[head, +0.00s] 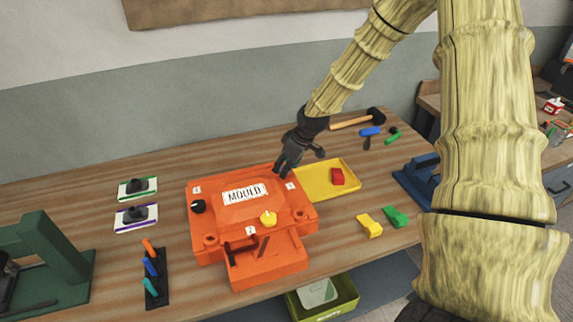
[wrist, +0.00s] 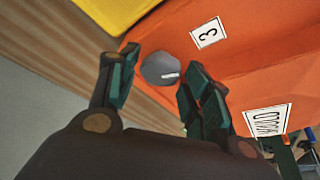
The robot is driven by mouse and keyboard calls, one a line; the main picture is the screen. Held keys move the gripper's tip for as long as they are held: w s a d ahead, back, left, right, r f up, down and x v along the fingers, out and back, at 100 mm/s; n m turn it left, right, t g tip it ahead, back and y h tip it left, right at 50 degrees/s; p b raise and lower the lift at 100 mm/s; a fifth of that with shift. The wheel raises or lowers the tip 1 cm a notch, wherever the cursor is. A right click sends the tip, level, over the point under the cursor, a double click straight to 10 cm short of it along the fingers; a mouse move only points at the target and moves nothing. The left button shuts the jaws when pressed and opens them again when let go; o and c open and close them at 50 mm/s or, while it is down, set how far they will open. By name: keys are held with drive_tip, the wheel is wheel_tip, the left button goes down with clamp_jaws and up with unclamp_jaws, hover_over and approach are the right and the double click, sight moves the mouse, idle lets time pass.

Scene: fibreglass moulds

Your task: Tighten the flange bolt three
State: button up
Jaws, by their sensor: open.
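The orange mould (head: 215,232) sits on the wooden bench with its MOULD plate on top and tags 1, 2 and 3. Flange bolt three (wrist: 160,69) is a grey rounded head beside the "3" tag (wrist: 208,33) in the wrist view. My gripper (head: 281,172) points down at the mould's back right corner. In the wrist view its open fingers (wrist: 162,74) lie on either side of the bolt head, with gaps showing; I cannot tell their height against it. The bolt is hidden by my gripper in the head view.
A black knob (head: 198,206) and a yellow knob (head: 268,218) sit on the mould. A hammer (head: 352,122) lies behind. Yellow (head: 369,225) and green (head: 395,216) pieces lie at front right.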

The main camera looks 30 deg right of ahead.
drive_tip(key=c, duration=0.7)
drive_tip(key=shift+c, duration=0.2)
drive_tip(key=shift+m, duration=0.3)
drive_tip(key=m+h, duration=0.1)
drive_tip(key=m, duration=0.2)
drive_tip(key=shift+a+t+b, duration=0.15)
drive_tip(key=shift+t+b, duration=0.15)
drive_tip(key=shift+b, duration=0.1)
drive_tip(key=shift+w+a+r+m+h, duration=0.1)
drive_tip(key=shift+m+h, duration=0.4)
drive_tip(key=shift+m, duration=0.45)
drive_tip(key=shift+r+m+h, duration=0.1)
drive_tip(key=shift+m+h, duration=0.4)
drive_tip(key=shift+m, duration=0.45)
drive_tip(key=o, duration=0.7)
drive_tip(key=shift+o, duration=0.2)
drive_tip(key=shift+f, duration=0.1)
